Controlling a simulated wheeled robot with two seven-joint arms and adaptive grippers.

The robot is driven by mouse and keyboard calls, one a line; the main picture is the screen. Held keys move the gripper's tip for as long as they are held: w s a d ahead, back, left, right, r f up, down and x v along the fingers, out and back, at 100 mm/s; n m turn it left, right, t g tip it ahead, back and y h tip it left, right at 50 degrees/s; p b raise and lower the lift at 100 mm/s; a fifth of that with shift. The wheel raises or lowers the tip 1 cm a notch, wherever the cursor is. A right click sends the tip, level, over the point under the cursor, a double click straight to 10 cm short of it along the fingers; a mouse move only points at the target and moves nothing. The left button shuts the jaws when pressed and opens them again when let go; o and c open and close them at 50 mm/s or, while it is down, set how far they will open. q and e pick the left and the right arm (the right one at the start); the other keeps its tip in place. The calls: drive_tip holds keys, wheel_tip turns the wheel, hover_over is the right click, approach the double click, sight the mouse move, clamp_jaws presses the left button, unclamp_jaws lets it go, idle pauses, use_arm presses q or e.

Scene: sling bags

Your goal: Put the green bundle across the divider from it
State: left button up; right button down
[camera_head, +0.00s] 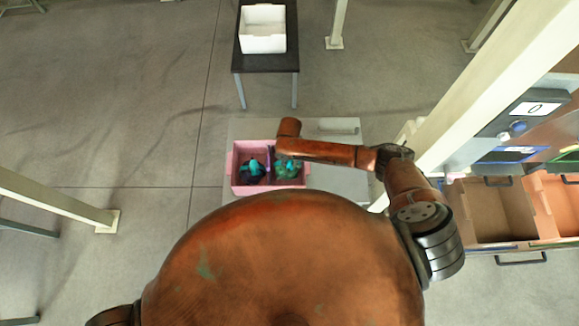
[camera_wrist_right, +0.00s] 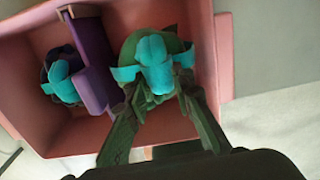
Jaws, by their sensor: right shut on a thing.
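The green bundle (camera_wrist_right: 128,48) has a teal band around it and shows in the right wrist view in the right part of a pink box (camera_wrist_right: 22,75). It also shows in the head view (camera_head: 287,172), beside the purple divider (camera_wrist_right: 92,60). My right gripper (camera_wrist_right: 155,92) has its fingers on either side of the bundle's near end and is shut on it. I cannot tell whether the bundle is clear of the box floor. A dark blue bundle with a teal band (camera_wrist_right: 62,78) lies left of the divider. My left gripper is out of view.
The pink box stands on a grey table (camera_head: 232,131) with a pale tray (camera_head: 338,126) at its back right. A white bin (camera_head: 262,42) stands on a dark table (camera_head: 266,62) farther back. Open drawers (camera_head: 490,208) and a pale post stand at the right.

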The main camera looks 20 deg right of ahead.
wheel_tip(320, 180, down, 4)
drive_tip(key=b, duration=0.3)
drive_tip(key=shift+f, duration=0.15)
drive_tip(key=c, duration=2.2)
unclamp_jaws()
drive_tip(key=o, duration=0.5)
wheel_tip(320, 180, up, 12)
drive_tip(key=shift+r, duration=0.15)
